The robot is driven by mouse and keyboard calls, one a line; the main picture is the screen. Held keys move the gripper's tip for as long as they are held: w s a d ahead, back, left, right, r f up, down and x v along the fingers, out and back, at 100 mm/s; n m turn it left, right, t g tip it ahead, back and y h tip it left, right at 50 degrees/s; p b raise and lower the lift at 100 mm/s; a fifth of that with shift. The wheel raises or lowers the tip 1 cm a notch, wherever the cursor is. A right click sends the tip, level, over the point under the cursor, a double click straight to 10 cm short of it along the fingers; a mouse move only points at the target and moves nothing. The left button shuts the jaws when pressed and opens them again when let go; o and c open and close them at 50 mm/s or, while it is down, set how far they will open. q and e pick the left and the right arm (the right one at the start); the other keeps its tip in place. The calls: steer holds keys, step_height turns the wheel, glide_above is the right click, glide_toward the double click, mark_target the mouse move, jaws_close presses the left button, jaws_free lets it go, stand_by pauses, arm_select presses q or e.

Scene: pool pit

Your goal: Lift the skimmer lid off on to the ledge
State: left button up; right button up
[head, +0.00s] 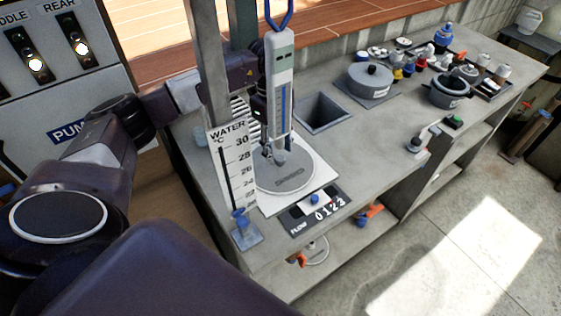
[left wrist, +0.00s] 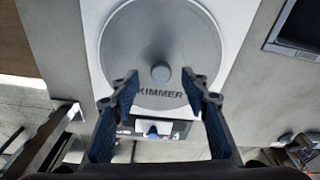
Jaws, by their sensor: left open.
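The skimmer lid (head: 293,183) is a round grey disc with dark lettering, lying flat in a white square plate on the concrete ledge (head: 385,150). In the left wrist view the lid (left wrist: 125,50) has a small round knob (left wrist: 161,72) near its middle. My left gripper (left wrist: 160,90) is open above the lid, with one finger on each side of the knob in the picture; no contact with the knob shows. In the head view the left gripper (head: 268,150) is over the lid, partly hidden behind a white upright gauge (head: 283,90). My right gripper is not seen.
A water temperature board (head: 236,165) stands close in front of the lid. A flow counter (head: 318,208) lies on the near side. A square opening (head: 322,112) is behind. A grey lidded pot (head: 370,78) and several bottles stand further right; the ledge between is bare.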

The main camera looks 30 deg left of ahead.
mark_target(280, 157)
arm_select(q)
step_height(280, 157, down, 2)
steer(key=shift+d+f, duration=0.1)
steer(key=shift+d, duration=0.05)
steer(key=shift+f, duration=0.2)
jaws_close()
steer(key=shift+w, duration=0.1)
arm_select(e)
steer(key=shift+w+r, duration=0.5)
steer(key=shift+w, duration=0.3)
arm_select(q)
steer(key=shift+r, duration=0.1)
steer(key=shift+r, duration=0.5)
step_height(280, 157, up, 19)
steer(key=b, duration=0.2)
steer(key=shift+b, duration=0.35)
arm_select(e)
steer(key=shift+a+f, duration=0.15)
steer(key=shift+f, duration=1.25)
